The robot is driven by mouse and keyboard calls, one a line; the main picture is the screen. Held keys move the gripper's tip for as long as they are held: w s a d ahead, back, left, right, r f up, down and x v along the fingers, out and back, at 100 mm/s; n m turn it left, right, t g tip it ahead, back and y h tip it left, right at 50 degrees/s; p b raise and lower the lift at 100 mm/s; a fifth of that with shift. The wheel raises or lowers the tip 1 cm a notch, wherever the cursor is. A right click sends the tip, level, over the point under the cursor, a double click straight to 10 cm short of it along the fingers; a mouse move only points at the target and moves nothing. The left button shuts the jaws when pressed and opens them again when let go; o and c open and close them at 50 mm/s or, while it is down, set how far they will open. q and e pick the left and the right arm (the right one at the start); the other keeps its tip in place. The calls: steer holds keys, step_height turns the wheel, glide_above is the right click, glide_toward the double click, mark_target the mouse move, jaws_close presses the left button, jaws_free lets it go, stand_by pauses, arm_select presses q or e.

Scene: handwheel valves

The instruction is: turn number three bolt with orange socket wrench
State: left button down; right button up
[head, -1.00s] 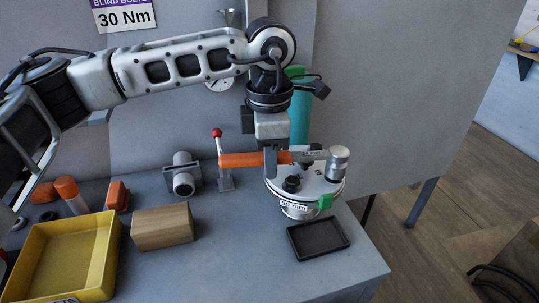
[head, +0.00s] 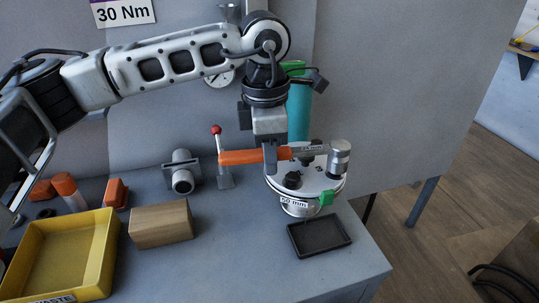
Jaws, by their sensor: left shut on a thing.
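The orange socket wrench (head: 240,157) lies level above the round flange, its orange handle pointing left and its silver socket head (head: 339,158) at the right. My left gripper (head: 270,158) points down and is shut on the wrench near where handle meets shaft. The socket head is over the right side of the white flange (head: 310,187); the bolt beneath it is hidden, so I cannot tell whether it is seated. Dark bolts (head: 292,180) show on the flange top. The bolt numbers are mostly covered or too small to read. My right gripper is not in view.
A green clip (head: 326,198) sits on the flange rim. A black tray (head: 319,236) lies in front of it. A red-knobbed lever (head: 220,160), grey pipe fitting (head: 182,174), wooden block (head: 161,224) and yellow bin (head: 104,253) stand to the left. A teal cylinder (head: 299,110) stands behind.

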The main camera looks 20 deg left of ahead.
arm_select(q)
steer(key=shift+r+y+p, duration=0.2)
steer(key=shift+y+p, duration=0.1)
steer(key=shift+p, duration=0.15)
steer(key=shift+r+b, duration=0.2)
steer(key=shift+b, duration=0.1)
stand_by(0.5)
steer(key=shift+r, duration=0.2)
steer(key=shift+r, duration=0.3)
stand_by(0.6)
